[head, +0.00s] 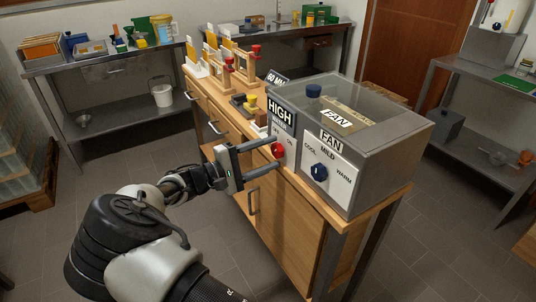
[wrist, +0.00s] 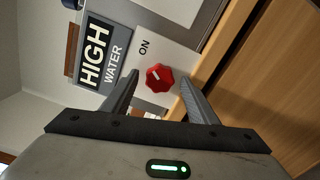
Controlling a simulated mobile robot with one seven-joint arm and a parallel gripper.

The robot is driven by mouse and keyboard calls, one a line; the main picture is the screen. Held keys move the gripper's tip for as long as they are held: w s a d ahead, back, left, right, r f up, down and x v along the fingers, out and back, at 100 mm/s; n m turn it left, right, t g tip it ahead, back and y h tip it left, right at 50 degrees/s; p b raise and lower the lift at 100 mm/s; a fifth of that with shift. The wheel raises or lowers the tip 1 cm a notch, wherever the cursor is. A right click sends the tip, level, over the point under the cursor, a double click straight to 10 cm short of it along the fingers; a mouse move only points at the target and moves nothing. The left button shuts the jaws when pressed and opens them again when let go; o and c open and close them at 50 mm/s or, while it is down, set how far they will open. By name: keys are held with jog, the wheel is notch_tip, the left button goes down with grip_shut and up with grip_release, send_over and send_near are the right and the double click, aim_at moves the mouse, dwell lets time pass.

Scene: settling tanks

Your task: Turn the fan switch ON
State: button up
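In the wrist view my gripper (wrist: 159,77) shows gaps between fingers and knob; how near the tips are to the panel is unclear.
A "HIGH WATER" sign (head: 281,112) is beside the knob. Wooden stands (head: 235,65) stand farther along the bench. Floor (head: 100,160) at left is clear.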

jog(key=p+v, duration=0.1)
jog(key=v, duration=1.6)
jog(key=shift+s+a, duration=0.15)
